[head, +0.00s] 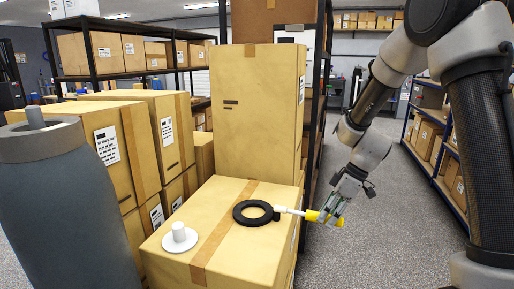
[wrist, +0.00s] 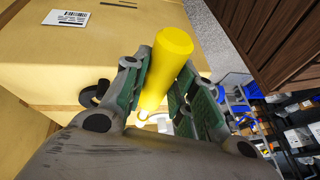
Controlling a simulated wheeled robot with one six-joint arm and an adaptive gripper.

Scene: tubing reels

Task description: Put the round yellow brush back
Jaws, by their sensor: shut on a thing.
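The yellow brush (head: 314,215) has a yellow round handle and a white shaft that points left in the head view. My gripper (head: 333,212) is shut on the yellow handle, just off the right edge of a cardboard box (head: 225,262). In the wrist view the yellow handle (wrist: 168,62) sits between the two green-padded fingers of my gripper (wrist: 163,92). A black ring (head: 238,217) lies on the box top at the white end of the brush; I cannot tell whether they touch. The brush's far end is partly hidden in the wrist view.
A white disc with an upright peg (head: 179,238) stands on the box top at left. A tall carton (head: 255,110) rises behind the box. Stacked cartons (head: 145,130) are at left. A shelf rack (head: 440,140) stands at right, with clear grey floor (head: 390,215) before it.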

